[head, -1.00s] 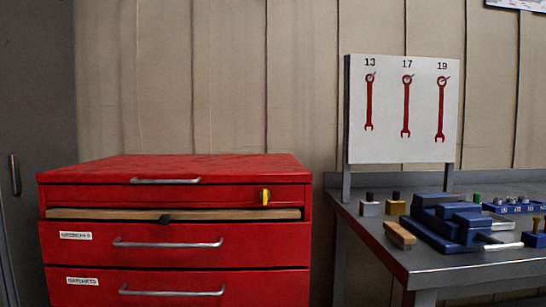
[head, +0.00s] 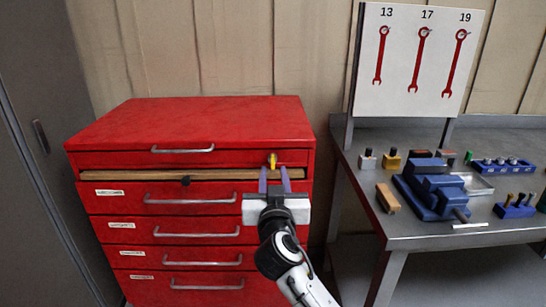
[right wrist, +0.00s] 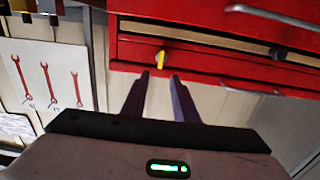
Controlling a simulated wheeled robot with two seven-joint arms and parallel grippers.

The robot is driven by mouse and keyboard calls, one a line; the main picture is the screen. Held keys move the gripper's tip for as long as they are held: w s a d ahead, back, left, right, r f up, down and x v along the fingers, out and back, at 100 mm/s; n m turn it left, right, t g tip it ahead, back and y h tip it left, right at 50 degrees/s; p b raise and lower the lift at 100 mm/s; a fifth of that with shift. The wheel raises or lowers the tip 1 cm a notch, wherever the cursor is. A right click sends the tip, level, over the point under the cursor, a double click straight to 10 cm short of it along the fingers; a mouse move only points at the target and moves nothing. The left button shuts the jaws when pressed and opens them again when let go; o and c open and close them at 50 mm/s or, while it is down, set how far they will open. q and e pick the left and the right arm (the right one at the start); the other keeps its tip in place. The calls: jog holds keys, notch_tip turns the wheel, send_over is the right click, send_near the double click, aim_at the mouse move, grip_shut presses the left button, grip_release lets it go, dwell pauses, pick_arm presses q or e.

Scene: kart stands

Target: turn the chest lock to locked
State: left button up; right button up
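The chest lock is a small yellow knob (head: 272,160) at the right of the red tool chest's (head: 190,120) upper front; its long side looks about upright. It also shows in the right wrist view (right wrist: 160,58). My right gripper (head: 275,176) is in front of the chest just below the knob, its two purple-grey fingers pointing at it. In the right wrist view the fingers (right wrist: 160,75) are apart with nothing between them, and the knob shows just beyond the tips, in line with the gap. My left gripper is not in view.
A wooden strip (head: 220,174) runs across the chest below the lock, above several handled drawers. To the right, a grey bench (head: 435,232) holds a blue vise (head: 432,195), small blocks and a blue rack. A wrench board (head: 415,70) stands behind.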

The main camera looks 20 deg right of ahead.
aim_at(273, 159)
jog(key=x, duration=0.7)
jog(key=shift+f, duration=0.1)
grip_shut()
